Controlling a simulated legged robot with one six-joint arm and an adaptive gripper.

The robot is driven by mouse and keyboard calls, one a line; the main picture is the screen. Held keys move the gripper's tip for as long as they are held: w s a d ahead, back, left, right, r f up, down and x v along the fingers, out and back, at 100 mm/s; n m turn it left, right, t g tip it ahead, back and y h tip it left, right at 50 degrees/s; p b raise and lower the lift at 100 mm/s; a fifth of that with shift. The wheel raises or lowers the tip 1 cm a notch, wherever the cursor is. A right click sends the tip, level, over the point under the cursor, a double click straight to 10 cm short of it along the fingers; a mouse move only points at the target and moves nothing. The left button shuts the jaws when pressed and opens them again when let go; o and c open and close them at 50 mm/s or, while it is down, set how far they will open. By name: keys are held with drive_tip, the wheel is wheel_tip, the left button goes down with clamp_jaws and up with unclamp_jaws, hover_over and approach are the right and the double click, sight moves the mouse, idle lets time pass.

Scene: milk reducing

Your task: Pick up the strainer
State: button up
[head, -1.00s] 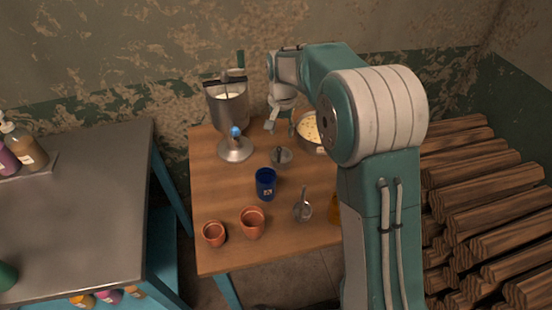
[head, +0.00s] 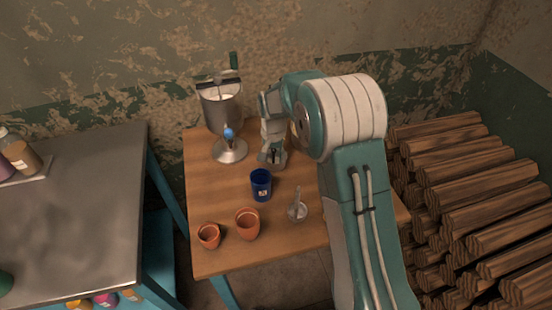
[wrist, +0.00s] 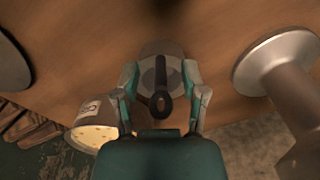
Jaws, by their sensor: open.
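A round grey utensil with an upright dark handle ending in a loop, which looks like the strainer (wrist: 161,80), stands on the table between my fingers in the wrist view. In the head view the strainer (head: 280,162) is partly covered by my gripper (head: 269,157). My gripper (wrist: 160,72) is open, with one finger on each side of the handle. The handle looks roughly centred, and I see no finger touching it. A second small metal utensil with a handle (head: 297,211) stands nearer the table's front.
A metal machine (head: 222,112) with a round base stands left of my gripper. A pot of pale food (wrist: 95,136) is close to one finger. A blue cup (head: 261,185) and clay pots (head: 247,224) (head: 208,236) stand on the wooden table (head: 208,185). Stacked wood (head: 470,200) lies right.

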drive_tip(key=shift+a, duration=0.15)
clamp_jaws()
drive_tip(key=shift+r, duration=0.1)
drive_tip(key=shift+r, duration=0.25)
wheel_tip(320, 180, up, 3)
drive_tip(key=shift+s, duration=0.15)
drive_tip(key=s+d+r, duration=0.5)
drive_tip(key=s+r, duration=0.4)
drive_tip(key=s, duration=0.3)
drive_tip(key=shift+s+r, duration=0.3)
drive_tip(key=shift+s, duration=0.1)
